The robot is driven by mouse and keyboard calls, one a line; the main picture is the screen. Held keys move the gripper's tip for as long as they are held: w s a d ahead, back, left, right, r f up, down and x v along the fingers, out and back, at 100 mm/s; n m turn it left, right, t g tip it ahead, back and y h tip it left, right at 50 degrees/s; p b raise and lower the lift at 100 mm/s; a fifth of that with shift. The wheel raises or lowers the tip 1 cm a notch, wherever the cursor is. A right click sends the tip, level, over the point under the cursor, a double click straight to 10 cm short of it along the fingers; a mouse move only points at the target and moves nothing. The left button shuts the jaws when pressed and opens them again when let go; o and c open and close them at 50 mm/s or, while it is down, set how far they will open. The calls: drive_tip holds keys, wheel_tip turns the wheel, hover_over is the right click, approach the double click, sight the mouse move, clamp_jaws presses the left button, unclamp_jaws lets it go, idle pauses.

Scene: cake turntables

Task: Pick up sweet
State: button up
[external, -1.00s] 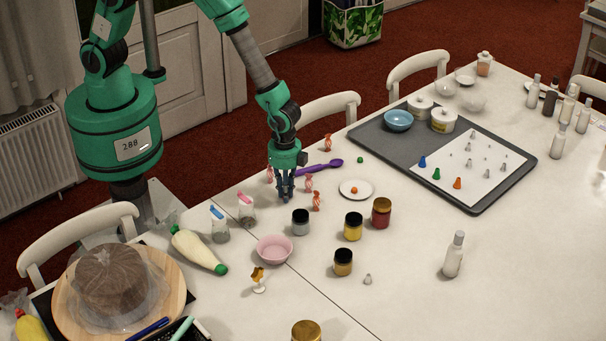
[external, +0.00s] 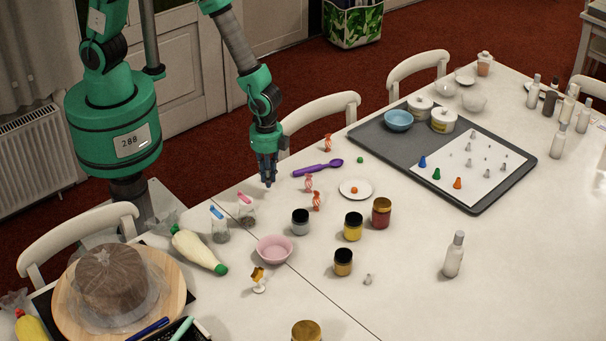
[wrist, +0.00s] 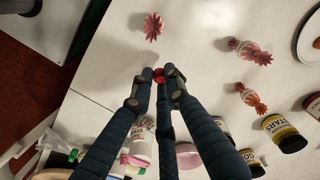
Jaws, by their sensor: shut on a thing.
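A wrapped pink-and-white sweet (wrist: 152,27) lies apart from the fingertips, towards the top of the wrist view; in the external view my gripper hides that spot. Two more wrapped sweets lie to the right, one (external: 309,183) by the purple spoon and one (external: 316,201) nearer the jars. Another (external: 327,142) lies near the table's far edge.
A purple spoon (external: 318,169) and a small plate with an orange ball (external: 355,197) lie to the right. Jars (external: 300,222), a pink bowl (external: 275,250) and shakers (external: 246,211) stand in front. A chair (external: 322,122) stands behind.

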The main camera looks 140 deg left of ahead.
drive_tip(key=s+d, duration=0.1)
drive_tip(key=s, duration=0.2)
drive_tip(key=s+d, duration=0.1)
drive_tip(key=s, duration=0.2)
drive_tip(key=s+d+r, duration=0.1)
drive_tip(key=s+d, duration=0.1)
drive_tip(key=s, duration=0.1)
drive_tip(key=shift+s+p, duration=0.1)
drive_tip(key=shift+p, duration=0.3)
drive_tip(key=shift+r, duration=0.1)
drive_tip(key=shift+r, duration=2.9)
drive_tip(key=w+a+r+n+p, duration=0.15)
drive_tip(key=w+a+p, duration=0.25)
drive_tip(key=w+a, duration=0.55)
drive_tip(key=shift+n, duration=0.75)
drive_tip(key=w+a+f, duration=0.1)
drive_tip(key=a+f, duration=0.1)
drive_tip(key=a, duration=0.1)
drive_tip(key=w+a+f+p, duration=0.1)
drive_tip(key=a+f, duration=0.1)
drive_tip(key=a, duration=0.1)
drive_tip(key=w+a+f+p, duration=0.1)
drive_tip(key=a+f, duration=0.1)
drive_tip(key=a, duration=0.1)
drive_tip(key=shift+w+a, duration=0.2)
drive_tip(key=shift+a, duration=0.15)
drive_tip(key=shift+f, duration=0.4)
